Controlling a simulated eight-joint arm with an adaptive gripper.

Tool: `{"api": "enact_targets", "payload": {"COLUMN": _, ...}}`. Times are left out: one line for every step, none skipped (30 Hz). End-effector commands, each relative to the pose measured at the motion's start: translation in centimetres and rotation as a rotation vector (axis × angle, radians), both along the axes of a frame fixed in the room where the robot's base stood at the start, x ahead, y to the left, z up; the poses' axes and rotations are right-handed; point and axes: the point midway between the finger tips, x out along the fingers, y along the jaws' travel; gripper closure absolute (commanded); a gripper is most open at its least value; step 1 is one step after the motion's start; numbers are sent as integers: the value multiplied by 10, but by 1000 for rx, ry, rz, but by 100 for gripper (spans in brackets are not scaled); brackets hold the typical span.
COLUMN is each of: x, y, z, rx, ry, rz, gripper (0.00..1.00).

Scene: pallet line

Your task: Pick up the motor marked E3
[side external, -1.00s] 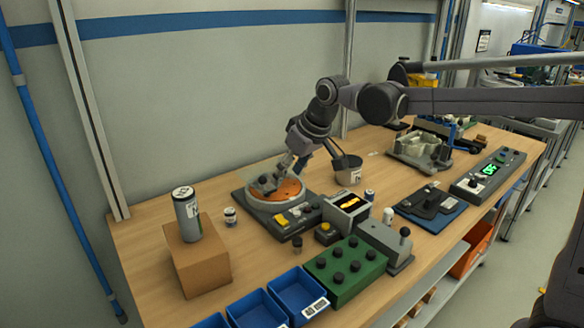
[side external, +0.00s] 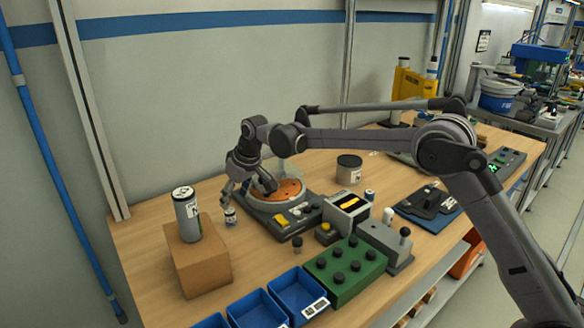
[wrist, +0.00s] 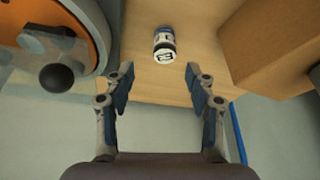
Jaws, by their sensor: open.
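A small cylinder with a white top marked E3, the motor (wrist: 165,46), stands on the wooden bench in the wrist view, ahead of the fingertips and near the middle. It has a dark band and a pale label. In the side external view the motor (side external: 230,217) stands between the cardboard box and the round orange station. My gripper (wrist: 157,80) is open and empty, its two blue-padded fingers spread on either side of the line to the motor. In the side view my gripper (side external: 231,192) hangs just above the motor, without visible contact.
A cardboard box (side external: 202,262) carrying a tall grey can (side external: 187,216) stands left of the motor. The orange turntable station (side external: 284,190) is close on the right. Blue bins (side external: 257,311) and a green block (side external: 345,274) line the front. Bare bench lies behind the motor.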

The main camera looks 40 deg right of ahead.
Motion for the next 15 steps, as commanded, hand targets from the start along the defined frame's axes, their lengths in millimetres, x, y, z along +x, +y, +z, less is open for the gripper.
{"api": "enact_targets", "payload": {"x": 2, "y": 1, "z": -6, "rx": 0, "ry": 0, "rz": 0, "gripper": 44}}
{"api": "enact_targets", "payload": {"x": 3, "y": 1, "z": -8, "rx": 0, "ry": 0, "rz": 0, "gripper": 44}}
{"api": "enact_targets", "payload": {"x": 4, "y": 1, "z": -10, "rx": 0, "ry": 0, "rz": 0, "gripper": 44}}
{"api": "enact_targets", "payload": {"x": 4, "y": 2, "z": -12, "rx": 0, "ry": 0, "rz": 0, "gripper": 44}}
{"api": "enact_targets", "payload": {"x": 5, "y": 2, "z": -13, "rx": 0, "ry": 0, "rz": 0, "gripper": 44}}
{"api": "enact_targets", "payload": {"x": 5, "y": 2, "z": -15, "rx": 0, "ry": 0, "rz": 0, "gripper": 44}}
{"api": "enact_targets", "payload": {"x": 6, "y": 3, "z": -17, "rx": 0, "ry": 0, "rz": 0, "gripper": 44}}
{"api": "enact_targets", "payload": {"x": 6, "y": 4, "z": -19, "rx": 0, "ry": 0, "rz": 0, "gripper": 44}}
{"api": "enact_targets", "payload": {"x": 8, "y": 5, "z": -24, "rx": 0, "ry": 0, "rz": 0, "gripper": 44}}
{"api": "enact_targets", "payload": {"x": 9, "y": 6, "z": -28, "rx": 0, "ry": 0, "rz": 1, "gripper": 44}}
{"api": "enact_targets", "payload": {"x": 10, "y": 8, "z": -32, "rx": 0, "ry": 0, "rz": 1, "gripper": 44}}
{"api": "enact_targets", "payload": {"x": 12, "y": 10, "z": -37, "rx": 0, "ry": 0, "rz": 1, "gripper": 44}}
{"api": "enact_targets", "payload": {"x": 13, "y": 11, "z": -41, "rx": 0, "ry": 0, "rz": 1, "gripper": 44}}
{"api": "enact_targets", "payload": {"x": 14, "y": 12, "z": -45, "rx": 0, "ry": 0, "rz": 1, "gripper": 44}}
{"api": "enact_targets", "payload": {"x": 16, "y": 12, "z": -50, "rx": -1, "ry": 0, "rz": 0, "gripper": 44}}
